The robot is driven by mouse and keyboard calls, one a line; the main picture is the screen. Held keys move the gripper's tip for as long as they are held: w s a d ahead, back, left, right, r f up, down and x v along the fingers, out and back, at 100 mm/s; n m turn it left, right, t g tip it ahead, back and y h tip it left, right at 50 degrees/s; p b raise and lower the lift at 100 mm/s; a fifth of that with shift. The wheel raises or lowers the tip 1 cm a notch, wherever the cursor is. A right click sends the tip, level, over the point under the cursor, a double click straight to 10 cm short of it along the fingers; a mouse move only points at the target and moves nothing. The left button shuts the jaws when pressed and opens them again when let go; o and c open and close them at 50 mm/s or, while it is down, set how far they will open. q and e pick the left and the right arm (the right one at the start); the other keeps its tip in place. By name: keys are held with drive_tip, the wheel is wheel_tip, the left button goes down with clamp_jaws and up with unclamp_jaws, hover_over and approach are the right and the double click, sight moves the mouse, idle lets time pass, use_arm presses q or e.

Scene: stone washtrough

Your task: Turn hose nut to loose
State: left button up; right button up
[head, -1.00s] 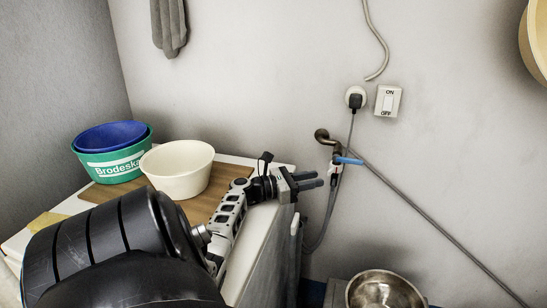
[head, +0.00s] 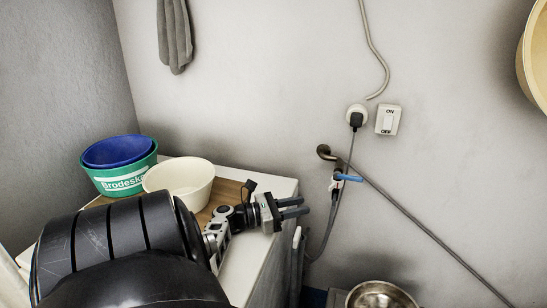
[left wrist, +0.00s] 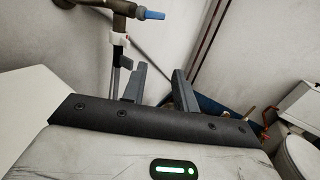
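The wall tap (head: 325,152) has a blue lever (head: 348,177). Below it is a small white and red hose nut (head: 336,183), with a grey hose (head: 329,230) hanging down. In the left wrist view the white nut (left wrist: 118,38) shows at upper left, under the tap with its blue lever (left wrist: 151,15). My left gripper (head: 304,207) is to the left of and below the nut, apart from it, fingers pointing right. In the left wrist view its fingers (left wrist: 158,82) are spread with nothing between them. My right gripper is not in view.
A white-topped cabinet (head: 283,189) lies under my left arm, with a cream bowl (head: 180,178) and green and blue tubs (head: 125,178). A steel bowl (head: 380,295) is low at right. A socket with plug (head: 356,117) and a switch (head: 388,119) are above the tap.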

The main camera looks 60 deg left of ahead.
use_arm(q)
drive_tip(key=shift+s+d+f+p, duration=0.1)
drive_tip(key=shift+s+d+p, duration=0.3)
drive_tip(key=shift+s, duration=1)
drive_tip(key=shift+s+d+f+p, duration=0.15)
drive_tip(key=shift+s+d, duration=0.4)
drive_tip(key=shift+s, duration=0.9)
drive_tip(key=shift+s+d+f+p, duration=0.1)
drive_tip(key=shift+s+d+p, duration=0.3)
drive_tip(key=shift+s, duration=1)
drive_tip(key=shift+d, duration=0.1)
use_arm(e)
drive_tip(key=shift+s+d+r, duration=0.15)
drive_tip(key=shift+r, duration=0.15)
